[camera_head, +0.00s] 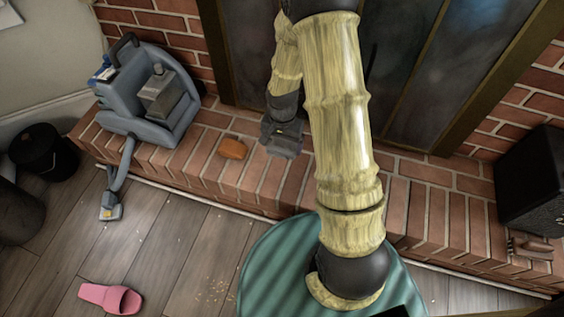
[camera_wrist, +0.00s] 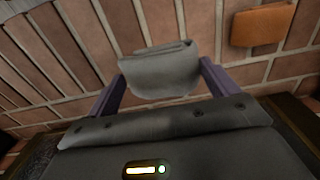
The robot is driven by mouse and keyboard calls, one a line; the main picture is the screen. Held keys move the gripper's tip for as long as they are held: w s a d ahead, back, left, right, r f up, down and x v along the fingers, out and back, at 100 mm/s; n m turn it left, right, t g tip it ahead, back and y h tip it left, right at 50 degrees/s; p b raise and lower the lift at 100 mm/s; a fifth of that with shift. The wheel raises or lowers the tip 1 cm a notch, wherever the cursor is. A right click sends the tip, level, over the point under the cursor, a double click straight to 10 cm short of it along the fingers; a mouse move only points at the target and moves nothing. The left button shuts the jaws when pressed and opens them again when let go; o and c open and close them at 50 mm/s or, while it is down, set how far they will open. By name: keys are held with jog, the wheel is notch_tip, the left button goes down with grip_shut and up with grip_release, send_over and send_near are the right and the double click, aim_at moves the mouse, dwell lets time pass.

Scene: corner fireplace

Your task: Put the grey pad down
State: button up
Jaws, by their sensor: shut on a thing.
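The grey pad (camera_wrist: 158,66) looks folded and soft in the wrist view. It sits between the two purple fingers of my gripper (camera_wrist: 160,80), which is shut on it. Behind the pad in that view is the red brick hearth (camera_wrist: 60,55). In the head view my gripper (camera_head: 282,140) hangs over the brick hearth ledge (camera_head: 225,180), to the right of an orange block. I cannot make out the pad apart from the dark gripper there. I cannot tell whether the pad touches the bricks.
The orange block (camera_head: 232,148) lies on the ledge; it also shows in the wrist view (camera_wrist: 262,25). A blue-grey cleaning machine (camera_head: 150,95) stands on the ledge's left. A black box (camera_head: 535,185) stands at the right. A pink slipper (camera_head: 110,298) lies on the wooden floor.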

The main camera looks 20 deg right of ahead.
aim_at(282, 150)
jog(key=shift+f+b, duration=0.75)
jog(key=shift+f, duration=1.05)
jog(key=shift+f+b, duration=1.2)
jog(key=shift+f, duration=1.15)
jog(key=shift+f, duration=0.25)
jog(key=o, duration=0.8)
jog(key=shift+o, duration=0.2)
jog(key=shift+b, duration=0.6)
jog(key=r+p, duration=0.4)
jog(key=r, duration=0.2)
jog(key=r+p, duration=0.4)
jog(key=r, duration=0.1)
jog(key=r+p, duration=0.4)
jog(key=r, duration=0.2)
jog(key=shift+s+a+r, duration=0.15)
jog(key=shift+a+r, duration=0.15)
